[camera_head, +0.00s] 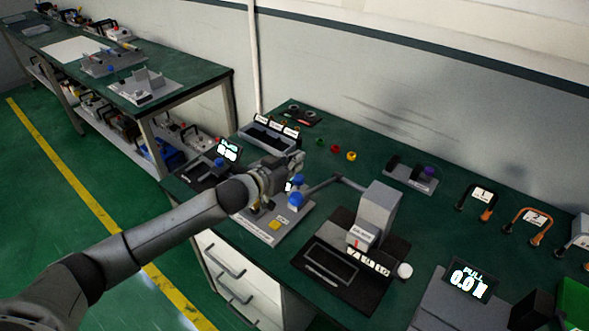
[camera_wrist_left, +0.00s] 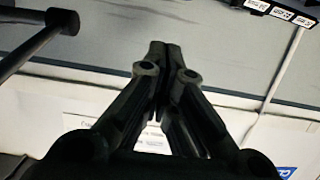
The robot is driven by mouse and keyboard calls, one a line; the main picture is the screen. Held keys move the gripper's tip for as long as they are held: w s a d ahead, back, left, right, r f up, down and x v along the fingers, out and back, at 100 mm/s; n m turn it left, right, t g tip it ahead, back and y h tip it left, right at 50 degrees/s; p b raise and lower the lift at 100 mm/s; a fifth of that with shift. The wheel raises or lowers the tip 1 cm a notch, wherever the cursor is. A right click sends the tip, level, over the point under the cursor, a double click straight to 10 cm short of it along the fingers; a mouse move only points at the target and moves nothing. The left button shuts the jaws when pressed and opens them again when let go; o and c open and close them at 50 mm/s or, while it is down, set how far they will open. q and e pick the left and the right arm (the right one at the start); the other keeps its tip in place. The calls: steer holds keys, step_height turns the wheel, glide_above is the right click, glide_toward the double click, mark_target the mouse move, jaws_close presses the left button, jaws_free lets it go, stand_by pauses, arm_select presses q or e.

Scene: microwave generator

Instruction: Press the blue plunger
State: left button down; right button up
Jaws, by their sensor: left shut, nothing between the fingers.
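Two blue round parts, an upper one (camera_head: 298,180) and a lower one (camera_head: 295,200), show just past my left gripper on a small grey fixture plate (camera_head: 291,219). I take them for the blue plunger, but cannot tell which part is its cap. My left gripper (camera_head: 298,161) is shut and empty, beside and a little behind them in the picture. I see no clear contact. It hides part of the fixture. In the left wrist view the closed fingers (camera_wrist_left: 163,50) point at a pale grey surface; the plunger is not recognisable there. My right gripper is not in view.
A grey press-like device (camera_head: 378,212) on a black base stands to the right, its thin arm reaching toward the blue parts. A small display (camera_head: 229,150) and a black tray (camera_head: 268,136) lie behind left.

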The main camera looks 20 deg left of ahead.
mark_target(294, 179)
arm_select(q)
step_height(294, 179, down, 3)
steer(key=shift+s+f, duration=0.1)
steer(key=shift+s, duration=0.05)
steer(key=shift+f, duration=0.15)
step_height(294, 179, down, 2)
steer(key=shift+f+b, duration=0.1)
steer(key=shift+b, duration=0.4)
